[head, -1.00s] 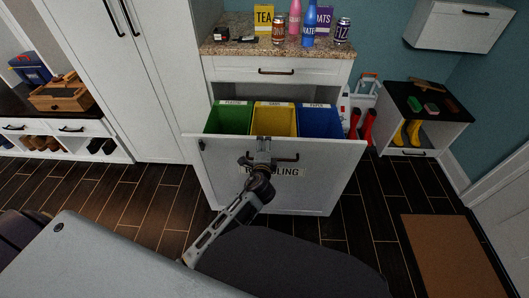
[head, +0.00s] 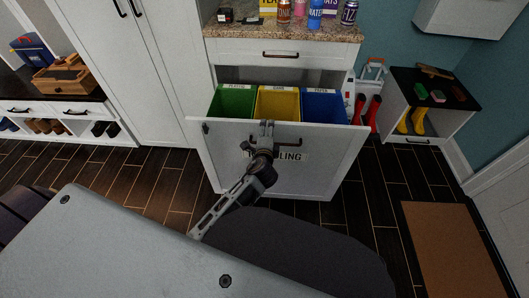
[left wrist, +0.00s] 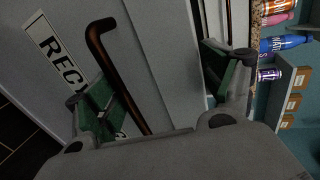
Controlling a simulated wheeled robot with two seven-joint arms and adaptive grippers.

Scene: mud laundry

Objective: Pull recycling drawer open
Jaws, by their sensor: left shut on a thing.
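The recycling drawer (head: 330,160) is a white pull-out front, standing well out from its cabinet. Behind its front, the green bin (head: 233,103), yellow bin (head: 278,104) and blue bin (head: 323,106) show. Its dark bar handle (head: 290,139) is partly covered by my left gripper (head: 266,127). In the left wrist view, the bronze handle (left wrist: 118,72) runs between the two green-padded fingers of my left gripper (left wrist: 165,80), beside the label (left wrist: 58,58). My left gripper is shut on the handle; the exact contact is hard to see. My right gripper is not in view.
A closed upper drawer (head: 260,53) and a granite counter (head: 235,31) with bottles and cans stand above. Red boots (head: 370,112) and a low shelf (head: 430,95) stand to the right. Dark floor is clear around a brown mat (head: 450,250).

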